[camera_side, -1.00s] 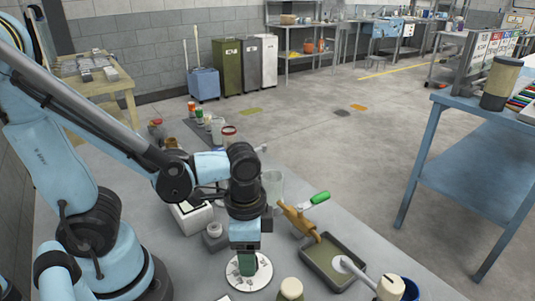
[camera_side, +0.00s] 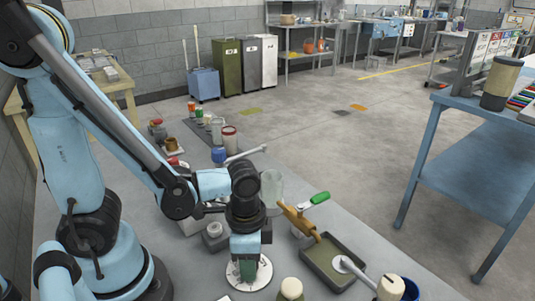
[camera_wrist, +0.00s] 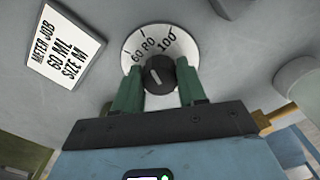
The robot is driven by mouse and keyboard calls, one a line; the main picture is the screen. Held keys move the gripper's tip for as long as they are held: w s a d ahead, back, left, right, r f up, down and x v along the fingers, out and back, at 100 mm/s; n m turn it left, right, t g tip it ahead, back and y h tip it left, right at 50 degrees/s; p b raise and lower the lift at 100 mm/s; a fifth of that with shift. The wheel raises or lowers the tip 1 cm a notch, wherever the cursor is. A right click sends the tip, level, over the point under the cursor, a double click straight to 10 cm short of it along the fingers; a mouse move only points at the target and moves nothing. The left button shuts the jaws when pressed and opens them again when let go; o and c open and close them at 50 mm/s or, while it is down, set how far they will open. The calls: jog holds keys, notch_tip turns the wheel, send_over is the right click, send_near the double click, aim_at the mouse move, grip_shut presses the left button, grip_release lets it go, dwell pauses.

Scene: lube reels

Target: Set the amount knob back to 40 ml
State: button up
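The amount knob (camera_wrist: 160,75) is dark and round, with a small pale mark. It sits at the middle of a white dial (camera_wrist: 187,46), whose marks 60, 80 and 100 I can read in the wrist view; the nearer part is hidden by my gripper. My gripper (camera_wrist: 160,82) has a green finger on each side of the knob, very close to it. I cannot tell whether the fingers touch it. In the side view my gripper (camera_side: 246,270) points down over the dial (camera_side: 263,276) and hides the knob. A card (camera_wrist: 68,47) beside the dial reads "METER JOB 60 ML SIZE M".
A pale-topped container (camera_side: 291,289) is close at front right.

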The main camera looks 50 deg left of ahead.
jog(key=c, duration=0.5)
jog(key=shift+c, duration=0.2)
jog(key=n, duration=0.3)
jog(key=shift+n, duration=0.4)
jog(key=n, duration=0.4)
jog(key=shift+n, duration=0.3)
jog(key=n, duration=0.3)
jog(key=shift+n, duration=2.2)
